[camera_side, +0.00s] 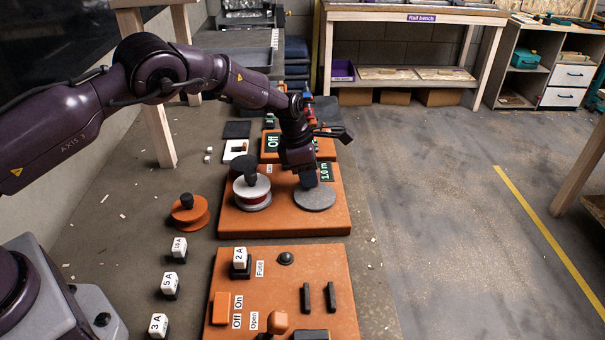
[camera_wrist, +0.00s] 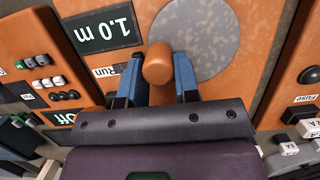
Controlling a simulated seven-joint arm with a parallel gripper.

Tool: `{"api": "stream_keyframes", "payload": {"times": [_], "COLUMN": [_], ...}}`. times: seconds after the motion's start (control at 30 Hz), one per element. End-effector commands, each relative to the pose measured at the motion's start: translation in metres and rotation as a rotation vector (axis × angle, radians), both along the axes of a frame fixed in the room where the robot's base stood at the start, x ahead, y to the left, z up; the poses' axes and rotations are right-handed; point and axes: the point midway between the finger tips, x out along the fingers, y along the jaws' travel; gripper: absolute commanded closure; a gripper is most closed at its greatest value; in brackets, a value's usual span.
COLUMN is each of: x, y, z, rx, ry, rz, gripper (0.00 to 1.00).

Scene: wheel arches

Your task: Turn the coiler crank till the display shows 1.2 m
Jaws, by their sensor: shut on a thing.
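The coiler is an orange board (camera_side: 335,222) with a grey crank disc (camera_side: 315,198) and a dark display (camera_side: 326,172). In the wrist view the display (camera_wrist: 103,28) reads "1.0 m". My gripper (camera_wrist: 158,80) is shut on the orange crank knob (camera_wrist: 158,62), with a blue-lined finger on each side. The knob sits near the lower left edge of the grey disc (camera_wrist: 205,35) in that view. In the side view my gripper (camera_side: 308,180) hides the knob. A spool with a white top (camera_side: 252,188) and red winding stands on the board's left.
A nearer orange fuse board (camera_side: 290,290) has switches and labels. White fuse blocks marked 3 A (camera_side: 158,325), 5 A (camera_side: 170,284) and 10 A stand to its left. An orange spool (camera_side: 190,213) lies left of the coiler. Another board with a display reading "Off" (camera_side: 272,142) stands behind.

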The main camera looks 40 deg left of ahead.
Motion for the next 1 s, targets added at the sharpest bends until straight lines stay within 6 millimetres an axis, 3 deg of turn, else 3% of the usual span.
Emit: {"api": "stream_keyframes", "payload": {"times": [0.17, 0.33, 1.0], "x": [0.006, 0.011, 0.019], "y": [0.004, -0.005, -0.040], "z": [0.001, 0.001, 0.003], "rx": [0.012, 0.012, 0.005], "ry": [-0.012, -0.013, -0.015], "rz": [0.010, 0.008, 0.003], "gripper": [0.77, 0.82, 0.82]}}
